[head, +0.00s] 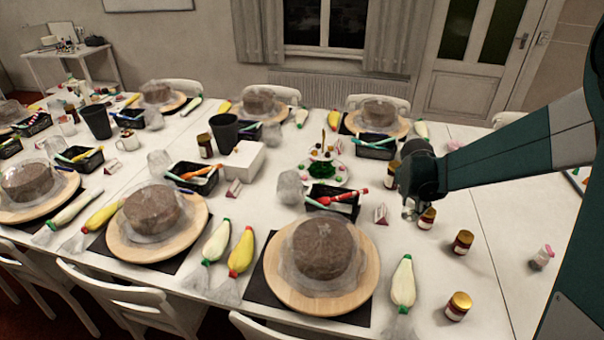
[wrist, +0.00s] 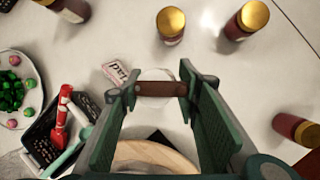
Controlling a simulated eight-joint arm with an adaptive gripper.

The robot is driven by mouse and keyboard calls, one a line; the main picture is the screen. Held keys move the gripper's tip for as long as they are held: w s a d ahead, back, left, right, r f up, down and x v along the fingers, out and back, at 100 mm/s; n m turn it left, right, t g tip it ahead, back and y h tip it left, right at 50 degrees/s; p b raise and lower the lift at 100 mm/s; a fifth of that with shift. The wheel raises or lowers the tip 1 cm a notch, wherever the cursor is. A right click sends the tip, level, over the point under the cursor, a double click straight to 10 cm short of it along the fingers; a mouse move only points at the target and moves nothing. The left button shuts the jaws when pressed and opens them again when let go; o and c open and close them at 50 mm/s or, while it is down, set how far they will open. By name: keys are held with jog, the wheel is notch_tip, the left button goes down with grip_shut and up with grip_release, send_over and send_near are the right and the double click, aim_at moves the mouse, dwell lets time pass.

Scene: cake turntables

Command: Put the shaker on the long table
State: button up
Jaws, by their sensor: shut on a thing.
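My gripper (head: 409,207) is over the right part of the long white table (head: 430,265). Its fingers are shut on a small clear thing with a brown band (wrist: 160,89), which looks like the shaker. In the head view the gripper and fingers hide most of it. In the wrist view only its top shows between the fingertips, with a clear round edge around it. It appears to be held above the table, but I cannot tell how high.
Jars with gold lids (head: 463,242) stand right of my gripper, one close by (head: 427,217). A caddy (head: 332,200) with a red tool and a small card (head: 381,213) are to the left. A covered cake (head: 322,247) stands in front. A pink-topped container (head: 541,258) is farther right, with bare table around it.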

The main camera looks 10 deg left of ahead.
aim_at(407, 219)
jog(key=shift+s+a, duration=0.15)
jog(key=shift+a, duration=0.25)
jog(key=shift+f+b, duration=0.8)
jog(key=shift+f, duration=2.35)
jog(key=shift+f+b, duration=0.45)
jog(key=shift+f, duration=1.4)
jog(key=shift+f, duration=0.15)
jog(key=o, duration=0.9)
jog(key=shift+o, duration=0.2)
